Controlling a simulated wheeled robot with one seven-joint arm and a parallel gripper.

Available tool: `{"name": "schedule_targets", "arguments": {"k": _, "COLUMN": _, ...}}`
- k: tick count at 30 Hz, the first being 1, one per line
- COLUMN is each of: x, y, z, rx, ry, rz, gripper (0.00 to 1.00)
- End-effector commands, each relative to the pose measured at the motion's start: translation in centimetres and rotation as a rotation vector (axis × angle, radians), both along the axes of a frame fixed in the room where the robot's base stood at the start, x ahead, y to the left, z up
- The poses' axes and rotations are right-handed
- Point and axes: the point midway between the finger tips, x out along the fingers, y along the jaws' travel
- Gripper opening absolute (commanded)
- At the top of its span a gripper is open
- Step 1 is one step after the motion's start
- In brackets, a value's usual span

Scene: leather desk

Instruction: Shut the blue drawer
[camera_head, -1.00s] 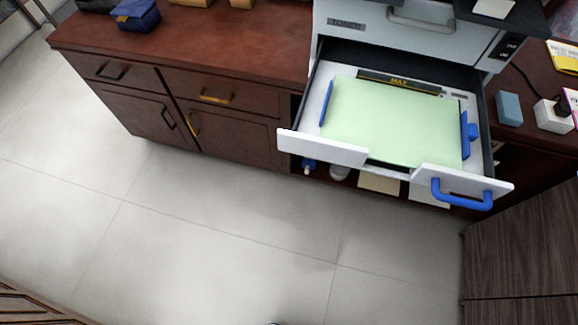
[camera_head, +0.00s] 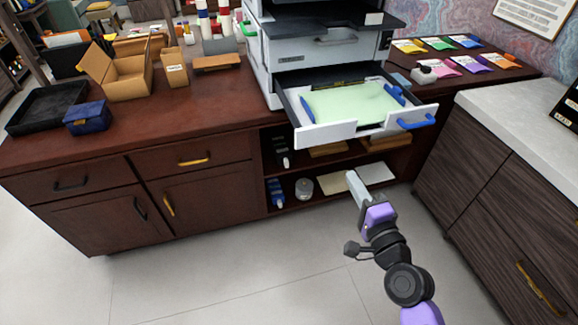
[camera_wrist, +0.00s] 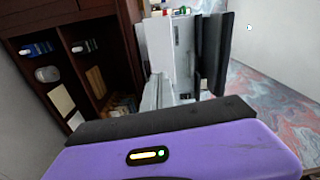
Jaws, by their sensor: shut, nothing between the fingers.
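The open drawer is the printer's paper tray, with a white front (camera_head: 325,134), a blue handle (camera_head: 416,122) and blue guides. It is pulled well out of the printer (camera_head: 330,45), and pale green paper (camera_head: 350,103) lies in it. My gripper (camera_head: 353,178) is shut and empty. It is in front of and below the drawer, apart from it, left of the blue handle in the head view. In the wrist view the printer (camera_wrist: 172,50) stands ahead, seen at a slant, and I cannot make out the blue handle there.
Below the drawer are open shelves with a small jar (camera_head: 304,187) and papers (camera_head: 375,174). A dark wood cabinet with a pale top (camera_head: 500,95) stands close on the right. Coloured packets (camera_head: 470,64) lie on the desk right of the printer. The floor (camera_head: 220,270) in front is clear.

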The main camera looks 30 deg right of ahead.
Motion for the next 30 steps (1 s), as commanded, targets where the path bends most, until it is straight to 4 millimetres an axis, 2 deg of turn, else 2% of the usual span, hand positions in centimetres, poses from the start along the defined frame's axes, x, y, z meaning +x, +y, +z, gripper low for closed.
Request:
{"name": "schedule_targets", "arguments": {"k": 7, "x": 0.3, "y": 0.4, "z": -0.4, "rx": 0.099, "ry": -0.015, "rz": 0.020, "gripper": 0.00}}
{"name": "schedule_targets", "arguments": {"k": 11, "x": 1.4, "y": 0.1, "z": -0.3, "rx": 0.099, "ry": -0.016, "rz": 0.019, "gripper": 0.00}}
{"name": "schedule_targets", "arguments": {"k": 30, "x": 11.9, "y": -2.9, "z": -0.3, "rx": 0.096, "ry": -0.015, "rz": 0.020, "gripper": 0.00}}
